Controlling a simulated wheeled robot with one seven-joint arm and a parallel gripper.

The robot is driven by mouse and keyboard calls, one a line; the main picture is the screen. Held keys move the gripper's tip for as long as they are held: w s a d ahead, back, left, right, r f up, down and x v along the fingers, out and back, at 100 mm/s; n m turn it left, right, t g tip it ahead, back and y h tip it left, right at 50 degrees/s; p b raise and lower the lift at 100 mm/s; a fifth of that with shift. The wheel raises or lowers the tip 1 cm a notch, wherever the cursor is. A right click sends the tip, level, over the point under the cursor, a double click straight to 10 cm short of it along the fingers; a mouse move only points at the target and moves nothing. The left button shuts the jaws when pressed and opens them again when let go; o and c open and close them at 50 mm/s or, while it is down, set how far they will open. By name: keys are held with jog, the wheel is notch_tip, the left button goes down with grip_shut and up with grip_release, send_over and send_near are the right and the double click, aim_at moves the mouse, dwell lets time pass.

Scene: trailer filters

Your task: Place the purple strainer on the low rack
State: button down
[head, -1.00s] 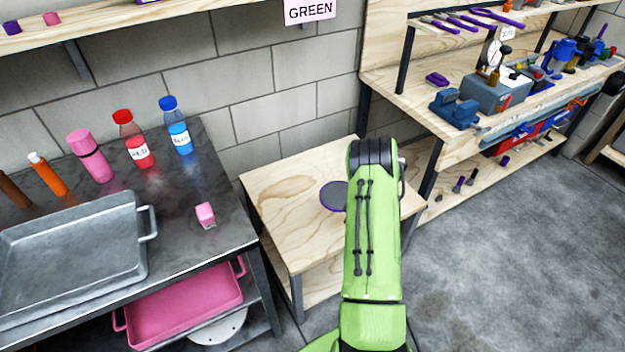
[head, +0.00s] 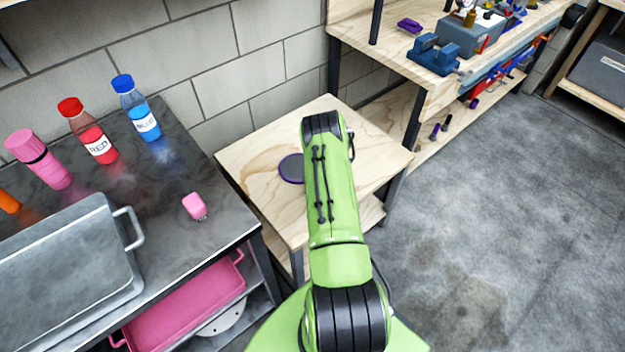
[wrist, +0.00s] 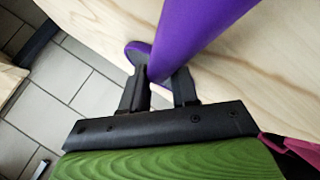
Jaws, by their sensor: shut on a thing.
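The purple strainer (head: 291,168) shows in the head view as a round grey mesh with a purple rim, over the left part of a low wooden stand (head: 250,140). My green arm hides the rest of it and my gripper there. In the wrist view my gripper (wrist: 160,88) is shut on a thick purple part (wrist: 195,35), apparently the strainer's handle, with pale wood behind it. I cannot tell whether the strainer touches the wood. The stand has a lower shelf (head: 372,212); no rack is labelled.
A dark metal table (head: 165,190) at left bears a grey tray (head: 70,275), several bottles and a small pink item (head: 194,206). A pink tray (head: 185,310) lies below. A workbench (head: 440,75) stands at upper right. The floor (head: 470,240) at right is clear.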

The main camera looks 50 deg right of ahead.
jog(key=shift+r, duration=0.1)
jog(key=shift+f, duration=0.2)
jog(key=c, duration=1.1)
grip_release()
